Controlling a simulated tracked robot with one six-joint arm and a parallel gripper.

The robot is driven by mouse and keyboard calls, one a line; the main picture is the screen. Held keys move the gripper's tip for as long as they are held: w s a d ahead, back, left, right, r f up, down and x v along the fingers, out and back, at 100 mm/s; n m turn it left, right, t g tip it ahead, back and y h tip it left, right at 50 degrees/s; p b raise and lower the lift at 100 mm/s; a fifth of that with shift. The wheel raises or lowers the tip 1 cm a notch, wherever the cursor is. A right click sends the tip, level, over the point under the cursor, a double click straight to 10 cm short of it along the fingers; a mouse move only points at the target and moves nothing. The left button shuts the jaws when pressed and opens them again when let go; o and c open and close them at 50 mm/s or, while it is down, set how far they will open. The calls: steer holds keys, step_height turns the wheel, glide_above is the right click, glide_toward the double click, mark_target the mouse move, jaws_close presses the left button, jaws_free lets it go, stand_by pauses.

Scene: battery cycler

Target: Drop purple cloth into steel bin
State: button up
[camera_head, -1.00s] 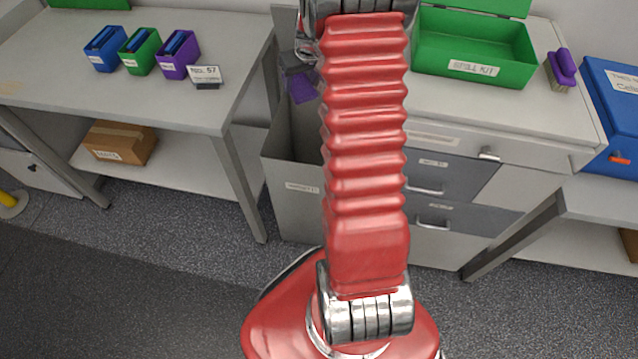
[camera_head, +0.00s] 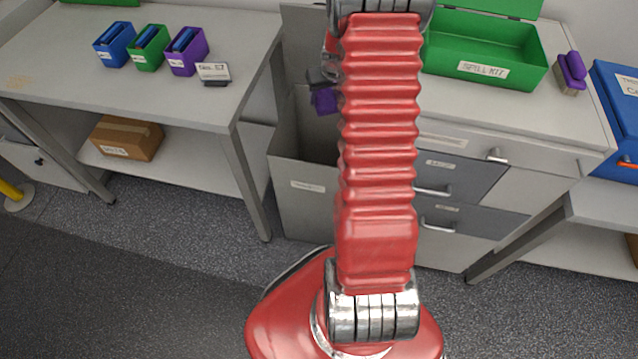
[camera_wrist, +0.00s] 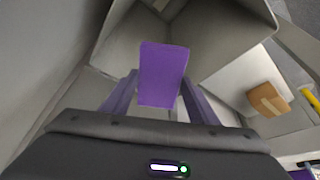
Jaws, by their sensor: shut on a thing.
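The purple cloth (camera_head: 325,100) hangs from my gripper (camera_head: 322,80), partly hidden by my red arm in the head view. In the wrist view the purple cloth (camera_wrist: 162,72) is a flat rectangle between the two purple fingers of my gripper (camera_wrist: 160,95), which is shut on it. The steel bin (camera_head: 305,202) is a tall grey open-topped box standing between the left table and the drawer cabinet. The cloth is over the bin's opening in the head view. In the wrist view the bin (camera_wrist: 215,25) opens below and beyond the cloth.
The left table (camera_head: 100,75) holds blue, green and purple small boxes and a label stand (camera_head: 213,73). A green spill kit box (camera_head: 485,70) and a purple brush (camera_head: 571,70) sit on the cabinet at right. A cardboard box (camera_head: 126,138) lies on the shelf below the left table.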

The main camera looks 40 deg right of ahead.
steer(key=shift+f, duration=2.05)
steer(key=o, duration=1.5)
steer(key=shift+r, duration=0.1)
steer(key=shift+s+r, duration=0.1)
steer(key=shift+r, duration=0.1)
steer(key=v, duration=1.3)
